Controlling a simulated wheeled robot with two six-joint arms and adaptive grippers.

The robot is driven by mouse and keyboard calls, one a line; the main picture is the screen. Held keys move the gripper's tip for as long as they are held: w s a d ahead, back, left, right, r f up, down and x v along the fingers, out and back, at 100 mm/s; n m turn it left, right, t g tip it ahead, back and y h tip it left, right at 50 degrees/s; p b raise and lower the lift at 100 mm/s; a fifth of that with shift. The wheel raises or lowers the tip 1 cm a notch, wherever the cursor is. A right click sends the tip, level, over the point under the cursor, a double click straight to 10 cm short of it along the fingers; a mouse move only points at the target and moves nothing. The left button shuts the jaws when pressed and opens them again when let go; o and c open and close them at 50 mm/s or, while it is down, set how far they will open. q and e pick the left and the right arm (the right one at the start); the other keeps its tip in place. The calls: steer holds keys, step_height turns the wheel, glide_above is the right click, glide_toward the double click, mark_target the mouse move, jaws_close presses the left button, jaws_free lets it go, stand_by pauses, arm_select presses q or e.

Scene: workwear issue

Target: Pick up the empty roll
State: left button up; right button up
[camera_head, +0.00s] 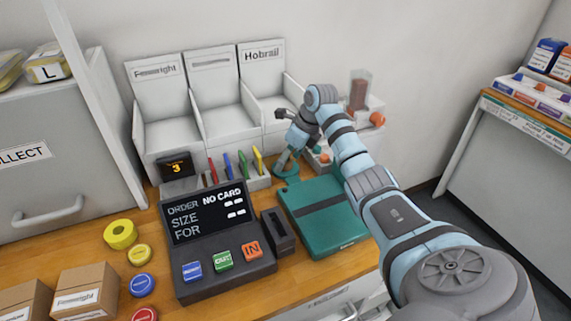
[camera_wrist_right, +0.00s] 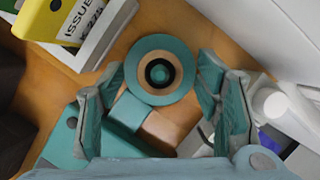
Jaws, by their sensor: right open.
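A round teal holder (camera_wrist_right: 185,84) stands below my right gripper in the right wrist view. On it is a tan ring (camera_wrist_right: 141,72) around a dark centre with a teal post; it looks like the bare core of the empty roll. My right gripper (camera_wrist_right: 160,76) is open, with its two fingers apart on either side of the holder and nothing between them held. In the head view the right gripper (camera_head: 290,155) points down over the teal base (camera_head: 287,170), and the arm hides part of that spot. My left gripper is not in view.
A teal flat device (camera_head: 322,222) lies in front of the holder. White bins (camera_head: 205,105) stand behind.

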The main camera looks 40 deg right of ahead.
steer(key=shift+c, duration=0.4)
steer(key=c, duration=0.8)
steer(key=shift+o, duration=0.2)
